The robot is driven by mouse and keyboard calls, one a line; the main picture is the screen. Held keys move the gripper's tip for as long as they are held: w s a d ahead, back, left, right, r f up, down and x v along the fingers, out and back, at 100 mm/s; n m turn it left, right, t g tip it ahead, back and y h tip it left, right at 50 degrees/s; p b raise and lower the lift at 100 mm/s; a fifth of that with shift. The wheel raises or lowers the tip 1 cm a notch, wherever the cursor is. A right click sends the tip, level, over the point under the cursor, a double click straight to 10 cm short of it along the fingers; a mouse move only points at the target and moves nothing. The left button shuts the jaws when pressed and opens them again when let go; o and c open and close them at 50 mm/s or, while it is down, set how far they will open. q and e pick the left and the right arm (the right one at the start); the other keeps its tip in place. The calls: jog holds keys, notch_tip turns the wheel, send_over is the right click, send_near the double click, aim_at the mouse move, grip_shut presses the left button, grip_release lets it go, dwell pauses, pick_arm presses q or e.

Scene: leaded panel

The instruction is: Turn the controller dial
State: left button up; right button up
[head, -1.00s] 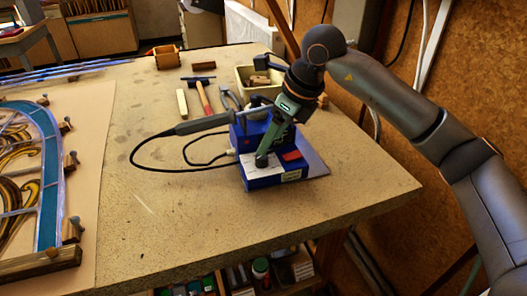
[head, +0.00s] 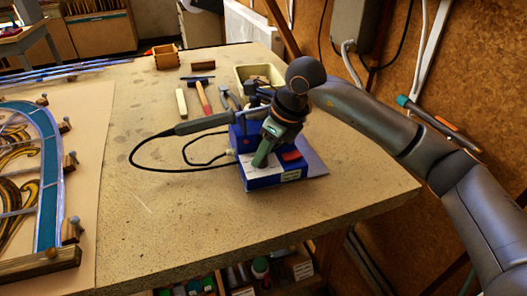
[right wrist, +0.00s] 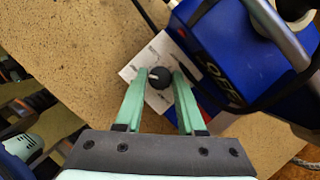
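The controller is a blue box (head: 262,183) with a pale top panel, standing on the workbench. Its dial is a black round knob with a light pointer mark; it shows in the right wrist view (right wrist: 160,77) on a white marked plate. My right gripper (head: 260,160) points down over the panel and hides the dial in the head view. In the right wrist view its two green fingers (right wrist: 161,82) are open, one on each side of the dial. A gap seems to show beside the knob; contact is not visible. My left gripper is not in view.
A soldering iron (head: 205,124) rests by the controller, its black cable looping left over the bench (head: 200,225). A red switch (head: 291,155) sits right of the gripper. A hammer (head: 203,98) and a cream bin (head: 250,70) lie behind. The leaded panel (head: 47,185) is at left.

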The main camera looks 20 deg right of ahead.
grip_shut()
